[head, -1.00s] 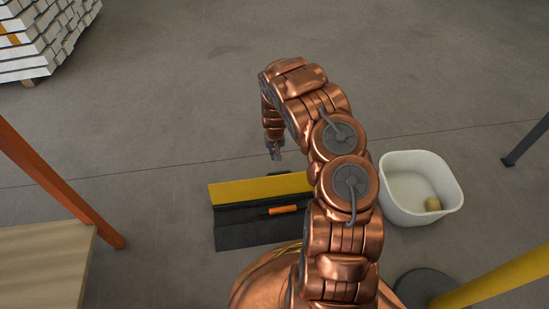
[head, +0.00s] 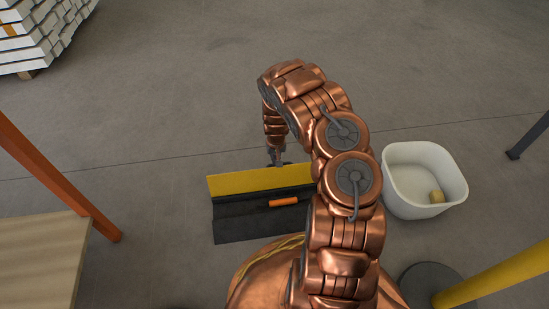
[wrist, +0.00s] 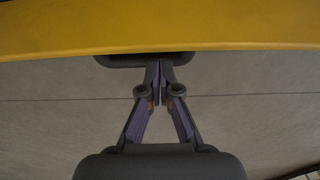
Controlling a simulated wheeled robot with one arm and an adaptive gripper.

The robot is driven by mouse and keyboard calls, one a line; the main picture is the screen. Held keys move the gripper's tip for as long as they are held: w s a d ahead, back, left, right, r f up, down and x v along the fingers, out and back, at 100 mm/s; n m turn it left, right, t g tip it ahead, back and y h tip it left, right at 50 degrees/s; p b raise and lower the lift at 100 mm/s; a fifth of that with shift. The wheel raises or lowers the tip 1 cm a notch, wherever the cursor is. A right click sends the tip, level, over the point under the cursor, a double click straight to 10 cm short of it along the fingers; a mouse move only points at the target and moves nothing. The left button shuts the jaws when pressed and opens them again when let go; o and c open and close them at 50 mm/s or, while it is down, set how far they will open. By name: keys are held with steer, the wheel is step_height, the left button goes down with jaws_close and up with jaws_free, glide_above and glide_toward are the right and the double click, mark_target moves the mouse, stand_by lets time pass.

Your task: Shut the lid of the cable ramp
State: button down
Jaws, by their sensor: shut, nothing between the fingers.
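The cable ramp has a black base (head: 240,225) and a yellow lid (head: 235,183) along its far side. The lid stands open, and the dark channel shows in the head view. An orange piece (head: 283,202) lies in the channel. My gripper (head: 276,164) is at the lid's far edge, pointing down. In the wrist view the yellow lid (wrist: 160,25) spans the top. My gripper (wrist: 160,66) is shut and empty, its fingertips close to a dark tab (wrist: 115,60) on the lid's edge. I cannot tell whether they touch. My arm hides the ramp's right end.
An orange post (head: 55,175) and a wooden top (head: 35,255) are at the left. A yellow post (head: 500,275) is at the lower right. The floor behind the ramp is clear.

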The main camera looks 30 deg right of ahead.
steer(key=shift+s+a+r, duration=0.15)
steer(key=shift+s+a, duration=0.1)
steer(key=shift+s, duration=0.3)
